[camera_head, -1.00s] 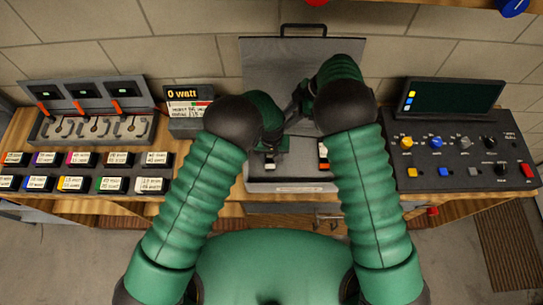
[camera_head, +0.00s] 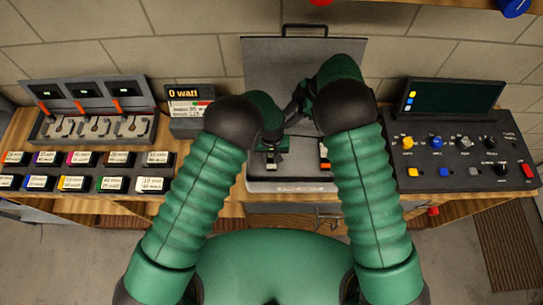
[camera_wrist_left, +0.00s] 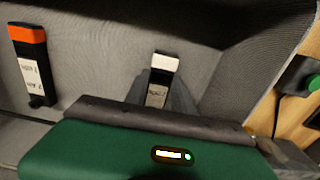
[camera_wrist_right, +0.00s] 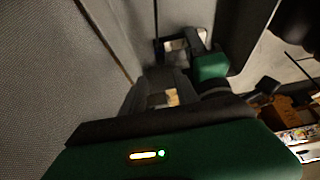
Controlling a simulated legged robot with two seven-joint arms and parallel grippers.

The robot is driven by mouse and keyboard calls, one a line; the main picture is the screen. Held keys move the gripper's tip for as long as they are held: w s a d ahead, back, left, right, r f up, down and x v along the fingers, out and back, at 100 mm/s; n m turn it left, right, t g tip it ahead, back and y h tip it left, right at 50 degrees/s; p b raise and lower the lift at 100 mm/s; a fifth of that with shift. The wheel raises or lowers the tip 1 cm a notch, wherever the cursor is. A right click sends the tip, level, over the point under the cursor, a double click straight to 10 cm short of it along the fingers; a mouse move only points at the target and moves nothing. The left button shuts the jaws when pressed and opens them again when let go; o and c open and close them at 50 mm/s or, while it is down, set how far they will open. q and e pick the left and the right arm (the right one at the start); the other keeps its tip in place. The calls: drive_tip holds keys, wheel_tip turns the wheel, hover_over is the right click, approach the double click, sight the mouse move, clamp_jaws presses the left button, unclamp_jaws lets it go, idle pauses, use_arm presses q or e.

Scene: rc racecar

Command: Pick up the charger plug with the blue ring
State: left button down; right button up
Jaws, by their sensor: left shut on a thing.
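I cannot make out a plug with a blue ring in any view. My left gripper (camera_head: 270,156) is low inside the open grey case (camera_head: 262,75). In the left wrist view its two dark fingers (camera_wrist_left: 160,95) are shut on a small dark block with a white end and a pale label (camera_wrist_left: 164,63). The white end also shows in the head view (camera_head: 271,168).
A three-bay charger (camera_head: 95,127), a wattage display (camera_head: 190,108) and rows of labelled packs (camera_head: 83,170) are at left. A control panel (camera_head: 465,160) with coloured knobs and a dark screen is at right.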

drive_tip(key=shift+o, duration=1.2)
drive_tip(key=shift+w+d+f+n, duration=0.1)
drive_tip(key=shift+w+f+n, duration=0.05)
drive_tip(key=shift+n, duration=0.15)
drive_tip(key=shift+n+g+y, duration=0.3)
drive_tip(key=shift+n+g, duration=0.3)
drive_tip(key=shift+n, duration=0.2)
drive_tip(key=x, duration=0.8)
drive_tip(key=w+x, duration=0.1)
drive_tip(key=x, duration=0.3)
drive_tip(key=shift+d+f, duration=0.15)
drive_tip(key=shift+f, duration=0.05)
clamp_jaws()
